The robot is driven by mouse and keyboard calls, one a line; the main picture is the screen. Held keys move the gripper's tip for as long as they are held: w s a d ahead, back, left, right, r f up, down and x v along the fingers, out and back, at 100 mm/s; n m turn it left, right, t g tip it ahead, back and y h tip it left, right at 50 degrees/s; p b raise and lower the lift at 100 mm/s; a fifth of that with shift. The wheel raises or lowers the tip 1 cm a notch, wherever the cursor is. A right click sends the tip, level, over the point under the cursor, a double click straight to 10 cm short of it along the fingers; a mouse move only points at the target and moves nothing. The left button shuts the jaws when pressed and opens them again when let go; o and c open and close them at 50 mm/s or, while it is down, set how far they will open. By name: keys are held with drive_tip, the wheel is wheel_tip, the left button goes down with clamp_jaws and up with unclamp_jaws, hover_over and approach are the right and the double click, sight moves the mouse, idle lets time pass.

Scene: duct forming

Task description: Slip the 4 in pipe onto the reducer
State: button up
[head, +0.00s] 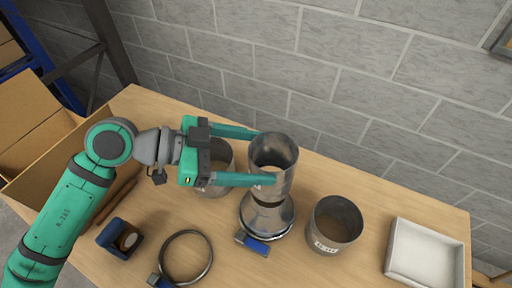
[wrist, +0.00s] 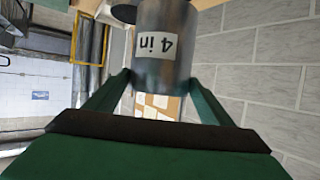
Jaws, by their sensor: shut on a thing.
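The 4 in pipe (head: 273,158) is a grey metal open cylinder, and its 4 in label shows upside down in the wrist view (wrist: 163,45). My gripper (head: 266,156) is shut on the pipe, one long green finger on each side of it. The reducer (head: 267,215) is a shiny metal cone standing on the table, wide end down. In the head view the pipe appears upright directly over the reducer's narrow top. The pipe hides that top, so I cannot tell whether they touch or overlap.
Another metal pipe (head: 217,165) stands partly behind my gripper. A wider labelled pipe (head: 335,223) stands right of the reducer. A ring clamp (head: 186,257), a blue box (head: 120,238) and a white tray (head: 427,252) lie on the wooden table (head: 365,192). A brick wall rises behind.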

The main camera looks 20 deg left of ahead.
drive_tip(key=shift+f, duration=1.75)
drive_tip(key=shift+w+f, duration=0.15)
drive_tip(key=shift+f, duration=0.2)
drive_tip(key=shift+s, duration=0.2)
drive_tip(key=shift+w+f, duration=0.15)
idle(0.7)
drive_tip(key=shift+f, duration=1.85)
idle(3.0)
